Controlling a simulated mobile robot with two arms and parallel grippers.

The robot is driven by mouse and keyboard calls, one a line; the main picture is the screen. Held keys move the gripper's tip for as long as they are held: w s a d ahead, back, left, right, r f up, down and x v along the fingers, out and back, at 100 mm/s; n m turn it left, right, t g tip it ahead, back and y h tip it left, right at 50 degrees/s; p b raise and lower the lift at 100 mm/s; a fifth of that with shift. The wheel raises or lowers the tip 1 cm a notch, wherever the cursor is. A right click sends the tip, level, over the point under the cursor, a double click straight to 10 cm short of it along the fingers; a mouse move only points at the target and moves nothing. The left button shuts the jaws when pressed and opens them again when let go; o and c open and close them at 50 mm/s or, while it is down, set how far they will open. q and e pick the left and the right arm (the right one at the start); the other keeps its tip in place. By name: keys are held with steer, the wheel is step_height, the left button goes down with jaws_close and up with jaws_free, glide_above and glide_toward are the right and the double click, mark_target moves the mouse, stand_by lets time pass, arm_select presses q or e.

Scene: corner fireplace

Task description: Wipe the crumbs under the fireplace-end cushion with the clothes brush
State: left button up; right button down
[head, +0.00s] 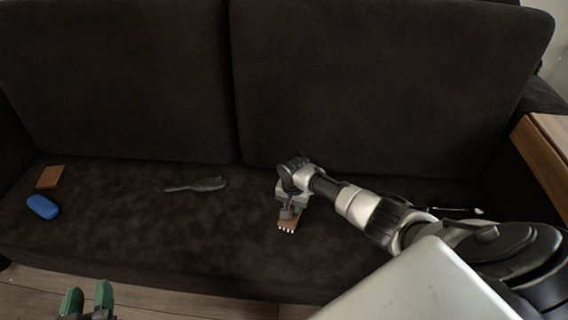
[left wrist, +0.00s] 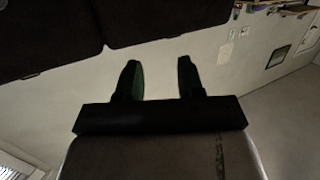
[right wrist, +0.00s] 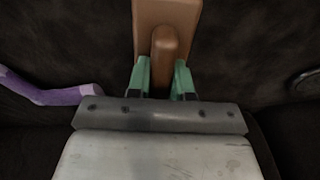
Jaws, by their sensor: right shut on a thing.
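My right gripper (head: 287,212) is shut on a brown brush (head: 287,223), seemingly the clothes brush, with white tufts along its lower edge. It is over or on the dark sofa seat, right of centre; contact is not clear. In the right wrist view, the green fingers (right wrist: 161,80) grip the ridge on the brush's brown back (right wrist: 168,12). The left back cushion (head: 120,75) and right back cushion (head: 385,85) stand against the sofa back. Which is at the fireplace end is unclear, and I cannot make out crumbs. My left gripper (head: 88,300) is open and empty in front of the sofa.
A dark paddle-shaped thing (head: 197,185) lies mid-seat. A blue oval case (head: 43,207) and a brown flat piece (head: 50,177) lie at the left. A wooden surface (head: 545,155) is at the right arm. A purple thing (right wrist: 50,97) shows near my right gripper.

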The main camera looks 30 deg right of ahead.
steer(key=shift+r+p, duration=1)
steer(key=shift+p, duration=0.15)
steer(key=shift+r, duration=0.2)
steer(key=shift+r+p, duration=0.4)
steer(key=shift+p, duration=0.25)
arm_select(q)
steer(key=s+a+f+g+y+p, duration=0.1)
steer(key=s+a+f+g, duration=0.2)
steer(key=s+g, duration=0.3)
steer(key=s+a+f+g+y, duration=0.2)
steer(key=s+a+f+g, duration=0.1)
steer(key=s+f+g, duration=0.2)
steer(key=shift+s+a+n+g+p, duration=0.3)
steer(key=shift+s+a+g+p, duration=0.15)
steer(key=shift+g, duration=0.25)
arm_select(e)
steer(key=shift+r, duration=0.7)
arm_select(q)
steer(key=shift+d, duration=0.1)
